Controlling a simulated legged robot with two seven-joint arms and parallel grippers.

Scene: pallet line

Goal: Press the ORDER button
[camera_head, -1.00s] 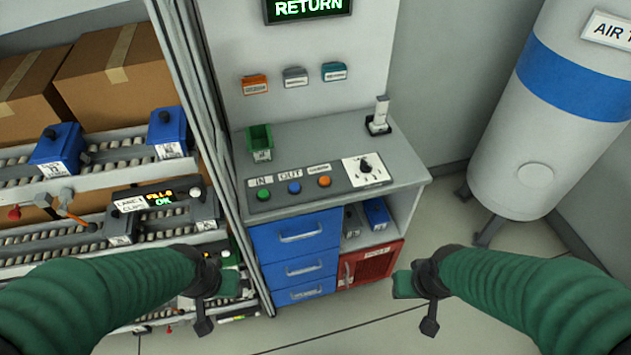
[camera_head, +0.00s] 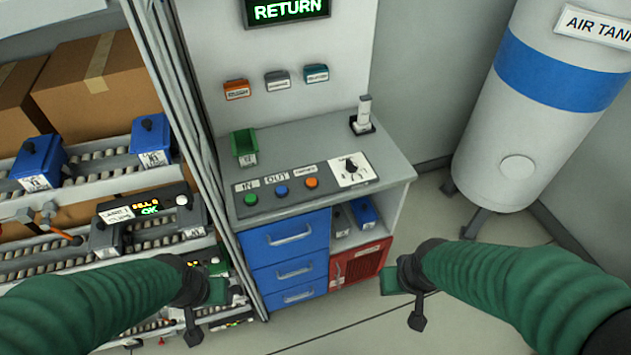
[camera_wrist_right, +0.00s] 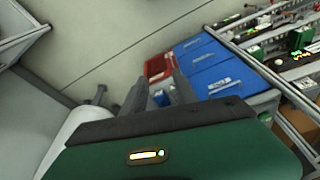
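The control panel (camera_head: 333,189) on the grey counter carries a green button (camera_head: 251,199) under an IN label, a blue button (camera_head: 281,191) under an OUT label and an orange button (camera_head: 312,183). The orange button's label is too blurred to read, and I cannot read ORDER on any button. My left gripper (camera_head: 214,290) is low, in front of the shelf's right edge, apart from the panel; its fingers are unclear. My right gripper (camera_head: 394,282) is to the right of the drawers, below the panel and apart from it. In the right wrist view its fingers (camera_wrist_right: 158,93) stand apart, with nothing held.
A rotary switch (camera_head: 351,168), a green bin (camera_head: 244,146) and a white upright device (camera_head: 363,116) are on the counter. Blue drawers (camera_head: 290,240) and a red box (camera_head: 360,264) are below. A roller shelf (camera_head: 90,190) stands left, an air tank (camera_head: 540,100) right.

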